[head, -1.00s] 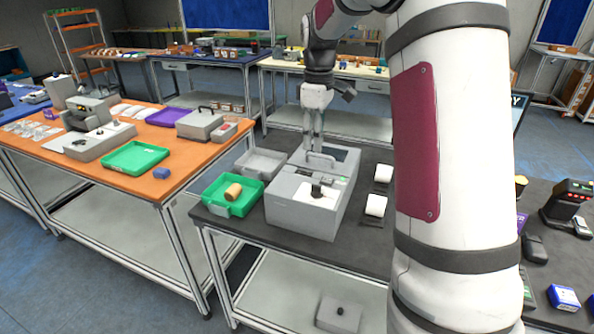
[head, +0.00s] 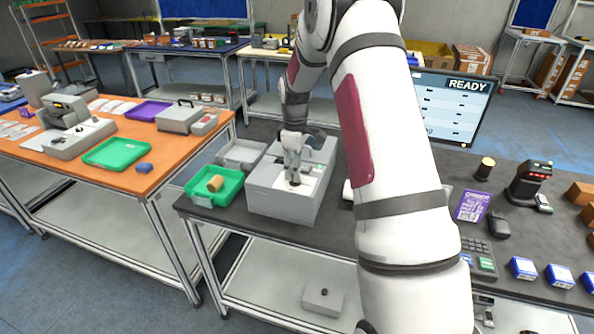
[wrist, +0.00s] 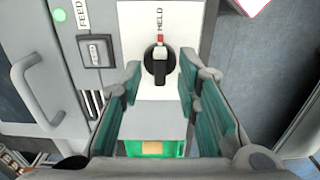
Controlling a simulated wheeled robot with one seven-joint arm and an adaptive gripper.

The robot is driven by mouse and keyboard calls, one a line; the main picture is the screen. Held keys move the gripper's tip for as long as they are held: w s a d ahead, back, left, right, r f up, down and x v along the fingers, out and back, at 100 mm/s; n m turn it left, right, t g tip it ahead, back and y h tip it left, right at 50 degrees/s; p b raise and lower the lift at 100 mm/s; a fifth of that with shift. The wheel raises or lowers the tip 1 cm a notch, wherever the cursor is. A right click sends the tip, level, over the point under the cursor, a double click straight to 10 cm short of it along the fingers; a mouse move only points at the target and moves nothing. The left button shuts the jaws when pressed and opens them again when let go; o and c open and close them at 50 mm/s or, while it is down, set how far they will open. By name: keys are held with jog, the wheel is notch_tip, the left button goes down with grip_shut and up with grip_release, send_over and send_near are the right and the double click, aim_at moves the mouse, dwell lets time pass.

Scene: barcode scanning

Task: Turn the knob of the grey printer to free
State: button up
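The grey printer (head: 275,200) stands on the dark table in the head view. In the wrist view its black knob (wrist: 160,62) sits on a white panel, with its pale pointer toward a red mark and the label HELD. My gripper (wrist: 160,75) is open, its teal-padded fingers to the left and right of the knob with a gap on each side. I cannot tell how deep the fingertips reach. In the head view my gripper (head: 294,183) is over the printer's front top and hides the knob.
A FEED button (wrist: 95,52) and the printer's handle (wrist: 40,85) lie left of the knob in the wrist view. A green tray (head: 228,192) with a brown roll (head: 215,184) and a grey tray (head: 242,152) stand left of the printer. A READY screen (head: 455,100) stands behind right.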

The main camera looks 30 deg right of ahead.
jog(key=shift+f, duration=0.55)
grip_shut()
